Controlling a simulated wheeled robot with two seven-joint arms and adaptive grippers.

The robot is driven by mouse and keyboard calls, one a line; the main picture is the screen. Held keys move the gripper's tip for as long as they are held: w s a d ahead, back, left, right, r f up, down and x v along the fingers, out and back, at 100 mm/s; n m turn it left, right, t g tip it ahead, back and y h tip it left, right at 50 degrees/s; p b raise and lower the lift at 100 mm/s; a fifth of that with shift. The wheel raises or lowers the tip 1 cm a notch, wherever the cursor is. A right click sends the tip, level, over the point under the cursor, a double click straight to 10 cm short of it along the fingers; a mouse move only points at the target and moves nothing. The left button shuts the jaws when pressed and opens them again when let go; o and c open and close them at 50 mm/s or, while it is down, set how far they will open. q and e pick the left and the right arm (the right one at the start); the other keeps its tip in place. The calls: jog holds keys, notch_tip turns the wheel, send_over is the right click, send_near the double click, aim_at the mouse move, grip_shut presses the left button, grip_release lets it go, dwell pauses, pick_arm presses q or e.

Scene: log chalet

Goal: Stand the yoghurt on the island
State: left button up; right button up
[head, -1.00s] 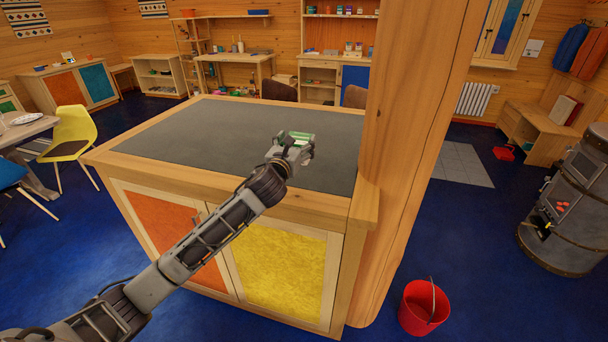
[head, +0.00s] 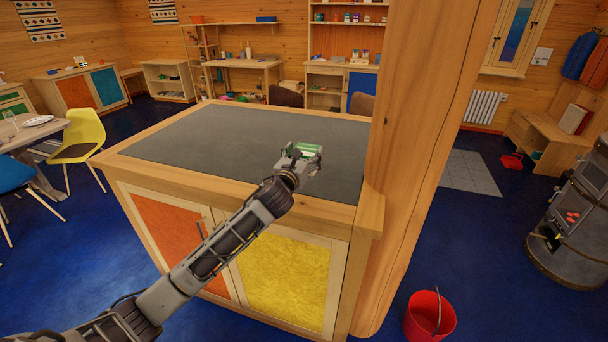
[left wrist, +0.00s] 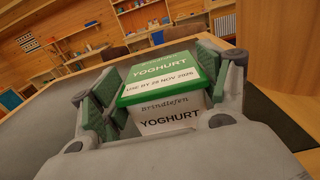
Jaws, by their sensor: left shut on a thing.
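The yoghurt (left wrist: 165,98) is a white tub with a green lid, lettered YOGHURT, in the left wrist view. My left gripper (head: 304,152) is shut on it, with a green-padded finger on each side of the tub. In the head view only a bit of the green and white yoghurt (head: 308,147) shows between the fingers. The island (head: 220,145) has a dark grey top with a wooden rim and orange and yellow doors. The gripper is over the right part of its top. Whether the tub touches the top I cannot tell. My right gripper is not in view.
A thick wooden post (head: 418,150) rises at the island's right corner, close to the gripper. The island top looks bare. A red bucket (head: 429,315) stands on the floor at right. A yellow chair (head: 83,135) is at left, and a stove (head: 575,220) at far right.

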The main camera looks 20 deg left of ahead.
pick_arm(q)
jog(key=shift+f, duration=1.4)
jog(key=shift+f, duration=1.85)
jog(key=shift+f, duration=0.1)
jog(key=o, duration=1.3)
jog(key=shift+f, duration=0.1)
jog(key=s+b, duration=0.1)
jog(key=s, duration=1.1)
jog(key=shift+a+b, duration=0.2)
jog(key=shift+b, duration=0.15)
